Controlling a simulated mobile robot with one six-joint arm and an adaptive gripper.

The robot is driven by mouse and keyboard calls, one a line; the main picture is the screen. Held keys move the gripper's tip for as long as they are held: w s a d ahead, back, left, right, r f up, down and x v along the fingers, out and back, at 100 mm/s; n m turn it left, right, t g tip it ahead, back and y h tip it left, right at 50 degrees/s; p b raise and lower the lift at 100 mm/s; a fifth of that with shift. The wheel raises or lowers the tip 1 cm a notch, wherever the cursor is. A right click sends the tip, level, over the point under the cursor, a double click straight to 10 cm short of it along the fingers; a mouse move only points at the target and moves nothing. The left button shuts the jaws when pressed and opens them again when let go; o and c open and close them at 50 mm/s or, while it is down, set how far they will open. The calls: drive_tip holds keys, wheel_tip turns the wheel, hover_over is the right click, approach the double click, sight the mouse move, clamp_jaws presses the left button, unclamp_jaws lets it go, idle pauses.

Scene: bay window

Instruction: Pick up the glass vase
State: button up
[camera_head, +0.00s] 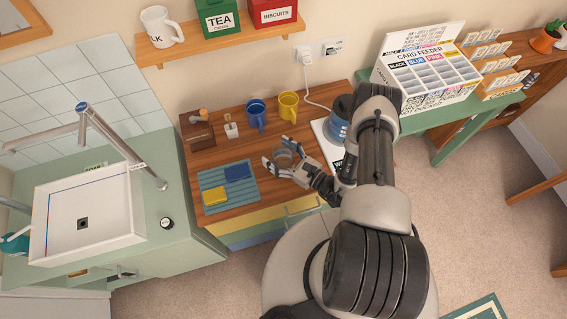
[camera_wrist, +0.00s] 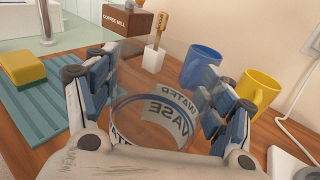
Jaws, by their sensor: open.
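The glass vase (camera_wrist: 158,112) is clear, with a white label band reading "WATER" and "VASE". In the wrist view it stands between the two fingers of my gripper (camera_wrist: 150,100), near the palm. My gripper is open, one finger on each side of the vase; I cannot tell whether either finger touches it. In the head view my gripper (camera_head: 284,161) is low over the wooden counter, and the vase (camera_head: 283,157) shows faintly between the fingers. The vase appears upright; its base is partly hidden by the gripper.
Behind stand a blue mug (camera_head: 256,112), a yellow mug (camera_head: 288,105), a white brush holder (camera_head: 231,130) and a coffee mill (camera_head: 197,129). A teal ribbed mat (camera_head: 238,197) with a yellow sponge (camera_head: 214,196) lies left. A blue-and-white appliance (camera_head: 339,125) stands right.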

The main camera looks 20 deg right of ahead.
drive_tip(key=shift+x, duration=0.95)
drive_tip(key=c, duration=0.6)
drive_tip(key=shift+r, duration=0.15)
wheel_tip(320, 180, up, 20)
drive_tip(key=p, duration=0.4)
drive_tip(key=shift+d, duration=0.1)
